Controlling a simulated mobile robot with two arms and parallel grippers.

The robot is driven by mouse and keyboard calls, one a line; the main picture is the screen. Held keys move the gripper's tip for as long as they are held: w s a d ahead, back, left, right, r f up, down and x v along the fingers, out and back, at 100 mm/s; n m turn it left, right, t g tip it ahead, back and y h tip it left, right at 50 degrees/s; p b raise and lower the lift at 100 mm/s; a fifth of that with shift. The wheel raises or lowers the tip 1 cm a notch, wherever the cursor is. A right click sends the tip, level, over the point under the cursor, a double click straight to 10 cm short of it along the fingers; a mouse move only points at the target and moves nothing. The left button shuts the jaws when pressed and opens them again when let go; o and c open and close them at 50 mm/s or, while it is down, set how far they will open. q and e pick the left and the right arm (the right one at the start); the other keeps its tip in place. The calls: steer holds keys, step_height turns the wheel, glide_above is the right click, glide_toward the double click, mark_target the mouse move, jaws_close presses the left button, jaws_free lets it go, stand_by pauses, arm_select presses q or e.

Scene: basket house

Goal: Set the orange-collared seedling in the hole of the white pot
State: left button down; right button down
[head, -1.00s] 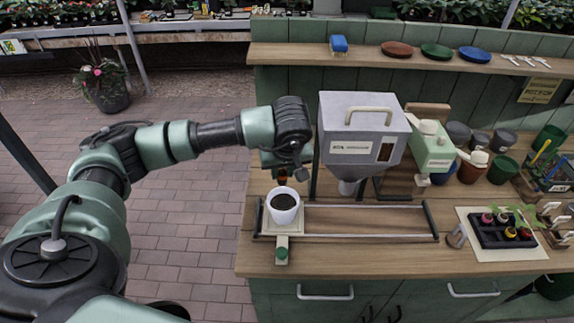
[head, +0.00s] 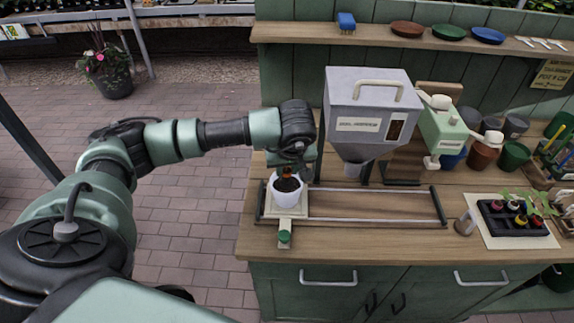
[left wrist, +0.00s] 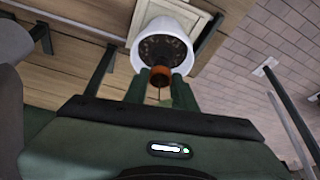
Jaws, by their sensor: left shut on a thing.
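The white pot (head: 286,199) stands upright on a pale sliding plate (head: 301,206) at the left of the bench and is full of dark soil. My left gripper (head: 286,168) is over the pot, shut on the orange-collared seedling (head: 287,173). The orange collar appears at or just above the soil, within the pot's outline. In the left wrist view the collar (left wrist: 160,76) sits between the green fingertips (left wrist: 160,87) and overlaps the near edge of the white pot (left wrist: 180,27). The hole cannot be made out. My right gripper is not in view.
A grey hopper (head: 368,107) stands just right of my left gripper, behind the rails (head: 375,207). A green dispenser (head: 441,132) and several pots are further right. A black tray (head: 513,224) holds more seedlings at the right. The bench's front strip is clear.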

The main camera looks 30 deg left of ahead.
mark_target(288, 175)
arm_select(q)
step_height(288, 175, down, 2)
steer(key=shift+f+b, duration=0.1)
steer(key=shift+b, duration=0.35)
steer(key=shift+f+b, duration=0.7)
steer(key=shift+b, duration=0.15)
steer(key=c, duration=1.1)
jaws_free()
steer(key=shift+o, duration=0.2)
steer(key=shift+r, duration=0.1)
steer(key=shift+d+r, duration=0.15)
steer(key=shift+r, duration=0.15)
steer(key=b+v, duration=0.2)
steer(key=v, duration=0.5)
steer(key=shift+s, duration=0.1)
steer(key=shift+f, duration=0.1)
